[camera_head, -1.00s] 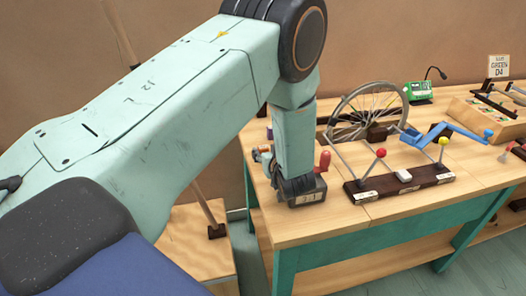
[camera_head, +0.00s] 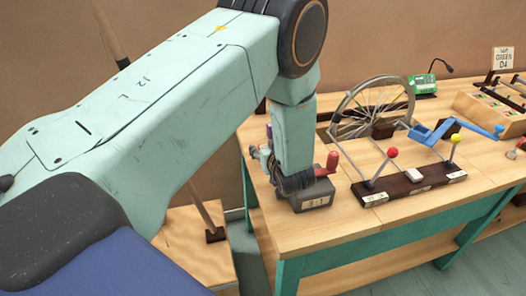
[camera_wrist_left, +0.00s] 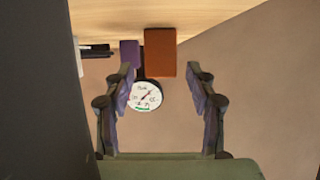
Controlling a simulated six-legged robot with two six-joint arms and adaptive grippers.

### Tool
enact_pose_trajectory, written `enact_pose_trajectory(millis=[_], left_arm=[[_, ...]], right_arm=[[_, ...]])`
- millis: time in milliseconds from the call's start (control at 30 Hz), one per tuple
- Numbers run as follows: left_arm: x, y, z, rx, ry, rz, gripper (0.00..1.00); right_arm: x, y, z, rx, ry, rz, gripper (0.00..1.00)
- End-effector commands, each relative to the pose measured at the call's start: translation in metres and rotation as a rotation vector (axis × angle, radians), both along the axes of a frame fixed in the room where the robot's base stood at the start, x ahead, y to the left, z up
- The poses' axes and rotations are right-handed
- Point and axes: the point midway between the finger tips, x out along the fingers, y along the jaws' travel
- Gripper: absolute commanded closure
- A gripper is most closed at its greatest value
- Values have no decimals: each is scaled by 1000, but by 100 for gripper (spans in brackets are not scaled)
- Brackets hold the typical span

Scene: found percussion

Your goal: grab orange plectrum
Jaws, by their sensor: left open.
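In the left wrist view, a flat orange-brown rectangular piece (camera_wrist_left: 160,52), which looks like the orange plectrum, shows at the edge of the wooden surface. My left gripper (camera_wrist_left: 160,80) is open. Its two fingers flank the space in front of the plectrum, which is just beyond the tips and roughly centred between them. Nothing is held. In the head view my left wrist hides most of the gripper and I cannot make out the plectrum. My right gripper is not in view.
A purple piece (camera_wrist_left: 130,53) and a round white dial (camera_wrist_left: 146,96) are close to the plectrum. On the bench (camera_head: 350,222) stand a grey block (camera_head: 312,198) with a red handle, a spoked wheel (camera_head: 345,98) and a dark bar (camera_head: 400,187) with coloured balls.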

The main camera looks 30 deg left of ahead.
Motion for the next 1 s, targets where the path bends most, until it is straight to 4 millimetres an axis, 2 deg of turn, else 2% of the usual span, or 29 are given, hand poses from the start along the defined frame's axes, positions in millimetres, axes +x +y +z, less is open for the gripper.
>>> enact_pose_trajectory(millis=[333,900,1000], left_arm=[[-1,-3,-1,1,-1,0,44],[-1,-2,-1,-1,-1,0,93],[-1,-2,-1,-1,-1,0,95]], right_arm=[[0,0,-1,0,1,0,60],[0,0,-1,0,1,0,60],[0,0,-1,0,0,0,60]])
